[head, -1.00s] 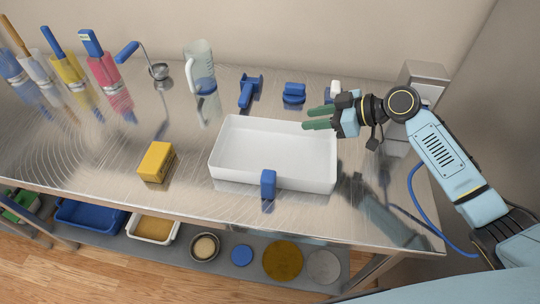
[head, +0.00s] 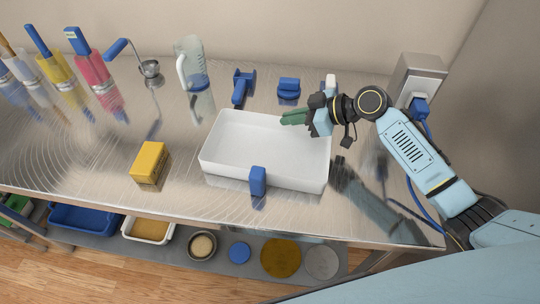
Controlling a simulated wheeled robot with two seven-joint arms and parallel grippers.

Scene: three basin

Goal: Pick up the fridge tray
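The white rectangular tray (head: 222,174), which I take to be the fridge tray, is empty and sits flat on the steel table. My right gripper (head: 293,118) comes in from the right, with its green fingers over the tray's far right corner. The fingers point left and overlap closely from this angle, so I cannot tell how far apart they are. I see nothing held between them, and contact with the rim is unclear. My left gripper is not in view.
A blue block (head: 258,181) stands at the tray's near side. A yellow box (head: 150,160) lies left of it. A clear jug (head: 192,67) and blue-handled tools (head: 243,87) stand behind. A metal box (head: 418,75) stands at the back right.

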